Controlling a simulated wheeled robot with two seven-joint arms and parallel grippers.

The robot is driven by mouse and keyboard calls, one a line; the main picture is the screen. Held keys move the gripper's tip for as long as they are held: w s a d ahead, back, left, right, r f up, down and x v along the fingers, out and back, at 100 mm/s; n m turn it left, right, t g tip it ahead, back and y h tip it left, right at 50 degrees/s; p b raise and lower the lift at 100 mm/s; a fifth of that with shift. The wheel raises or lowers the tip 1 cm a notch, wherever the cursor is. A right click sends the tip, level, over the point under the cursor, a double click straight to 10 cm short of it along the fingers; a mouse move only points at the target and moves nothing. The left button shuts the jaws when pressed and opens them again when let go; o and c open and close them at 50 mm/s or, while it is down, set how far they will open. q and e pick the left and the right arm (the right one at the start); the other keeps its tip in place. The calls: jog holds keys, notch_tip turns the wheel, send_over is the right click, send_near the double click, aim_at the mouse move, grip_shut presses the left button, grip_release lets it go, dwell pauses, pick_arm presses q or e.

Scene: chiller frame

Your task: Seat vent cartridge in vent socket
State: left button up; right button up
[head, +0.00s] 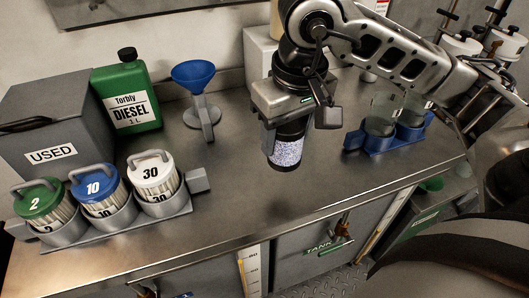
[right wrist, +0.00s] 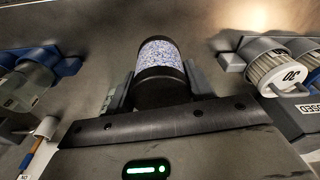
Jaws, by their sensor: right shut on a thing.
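A black-ended cylinder with a speckled pale blue-white band (head: 286,152), which looks like the vent cartridge, hangs upright above the steel bench. My right gripper (head: 287,124) is shut on its upper part. The cartridge (right wrist: 160,55) also shows in the right wrist view between the two fingers, with its speckled band sticking out past them. Its upper end is hidden by the gripper. I cannot pick out the vent socket in either view. My left gripper is not in view.
On the bench (head: 235,190) stand numbered canisters in a grey rack (head: 130,222), a grey USED box (head: 45,125), a green diesel can (head: 126,97), a blue funnel on a stand (head: 195,75), and a blue holder with glass beakers (head: 388,138). The bench's middle front is clear.

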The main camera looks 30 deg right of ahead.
jog(key=shift+w+a+f, duration=0.3)
jog(key=shift+w+f, duration=0.3)
jog(key=shift+f, duration=0.75)
jog(key=shift+w+a+f, duration=0.3)
jog(key=shift+w+f, duration=0.25)
jog(key=shift+f, duration=0.75)
jog(key=shift+w+a+f, duration=0.3)
jog(key=shift+w+f, duration=0.3)
jog(key=shift+f, duration=0.75)
jog(key=shift+f, duration=0.2)
jog(key=o, duration=1)
jog(key=shift+o, duration=0.2)
